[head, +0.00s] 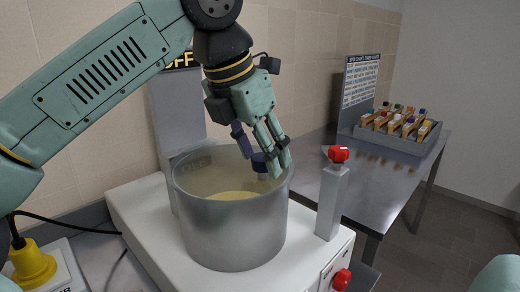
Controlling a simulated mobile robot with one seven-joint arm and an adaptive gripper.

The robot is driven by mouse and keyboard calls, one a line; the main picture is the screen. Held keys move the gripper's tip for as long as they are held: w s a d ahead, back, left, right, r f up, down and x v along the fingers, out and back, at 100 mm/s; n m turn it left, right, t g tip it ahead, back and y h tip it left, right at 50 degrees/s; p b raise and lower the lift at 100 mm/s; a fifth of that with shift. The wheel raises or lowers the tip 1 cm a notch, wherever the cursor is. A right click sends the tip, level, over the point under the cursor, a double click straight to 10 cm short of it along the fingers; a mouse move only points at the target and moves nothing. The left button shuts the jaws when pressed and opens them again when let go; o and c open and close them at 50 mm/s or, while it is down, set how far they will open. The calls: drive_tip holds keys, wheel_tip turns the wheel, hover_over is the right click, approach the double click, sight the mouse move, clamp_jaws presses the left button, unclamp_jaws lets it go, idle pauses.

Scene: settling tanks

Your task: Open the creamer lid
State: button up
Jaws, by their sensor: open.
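I cannot identify a creamer or its lid for certain. A large grey metal pot (232,228) stands open on a white base unit, with pale yellow contents (232,195) inside. My gripper (266,163) points down over the pot's right rim, with its fingers spread apart. A small dark blue, cap-like piece (261,161) shows between the fingertips, just inside the rim. I cannot tell whether it touches them or is the creamer lid. The fingers hide part of the rim.
A post with a red knob (339,154) stands right of the pot, close to my gripper. A second red knob (341,279) is on the unit's front. A metal table (400,158) behind holds a rack of bottles (398,133). A yellow plug (33,264) is lower left.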

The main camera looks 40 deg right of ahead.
drive_tip(key=shift+c, duration=0.3)
clamp_jaws()
idle(0.3)
